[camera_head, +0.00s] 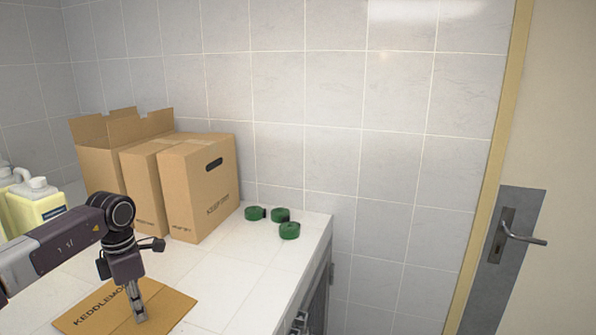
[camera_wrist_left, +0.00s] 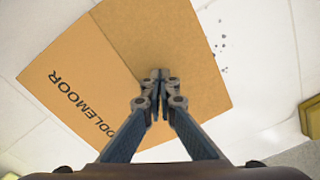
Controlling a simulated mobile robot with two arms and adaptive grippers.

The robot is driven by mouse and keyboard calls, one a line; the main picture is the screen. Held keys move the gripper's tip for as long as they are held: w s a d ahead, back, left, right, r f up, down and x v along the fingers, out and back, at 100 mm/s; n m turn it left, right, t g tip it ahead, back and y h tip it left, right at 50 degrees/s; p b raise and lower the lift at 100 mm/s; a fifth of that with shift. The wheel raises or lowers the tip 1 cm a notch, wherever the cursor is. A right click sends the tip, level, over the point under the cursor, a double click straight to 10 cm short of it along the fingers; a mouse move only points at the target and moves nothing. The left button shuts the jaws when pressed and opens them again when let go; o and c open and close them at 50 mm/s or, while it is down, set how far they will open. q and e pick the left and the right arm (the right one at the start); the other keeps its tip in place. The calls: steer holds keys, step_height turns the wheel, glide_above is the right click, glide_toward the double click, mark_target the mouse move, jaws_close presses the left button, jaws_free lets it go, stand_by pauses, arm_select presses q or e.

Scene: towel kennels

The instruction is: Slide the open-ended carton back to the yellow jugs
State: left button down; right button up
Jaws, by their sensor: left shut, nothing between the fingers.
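A flat piece of brown carton (camera_head: 175,304) printed KEDDLEMOOR lies on the white counter at the front; it also fills the middle of the left wrist view (camera_wrist_left: 110,60), with a fold line across it. An upright carton with raised open flaps (camera_head: 95,160) stands at the back left. I cannot tell from the pictures which one is the open-ended carton. Yellow jugs (camera_head: 36,204) with white caps stand at the left edge, partly cut off. My left gripper (camera_head: 140,317) is shut and empty, fingertips down over the flat carton; contact is unclear. My right gripper is not in view.
Two closed cartons, a middle one (camera_head: 142,190) and a front one (camera_head: 200,190), stand beside the flapped carton. Several green rolls (camera_head: 280,215) lie near the wall. The white counter (camera_head: 235,270) is bare between them and its right edge. A door stands at right.

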mark_target(108, 305)
arm_select(q)
steer(key=shift+w+a+p, duration=0.2)
steer(key=shift+w+a, duration=0.15)
steer(key=shift+a, duration=0.75)
steer(key=shift+w+a+p, duration=0.2)
steer(key=shift+w+a, duration=0.15)
steer(key=shift+a, duration=0.8)
steer(key=shift+w+a+p, duration=0.2)
steer(key=shift+w+a, duration=0.15)
steer(key=shift+a, duration=0.75)
steer(key=shift+w+a, duration=0.3)
steer(key=shift+a, duration=0.55)
steer(key=shift+w+a, duration=0.3)
steer(key=shift+a, duration=0.5)
steer(key=shift+a+r, duration=0.1)
steer(key=shift+r, duration=0.05)
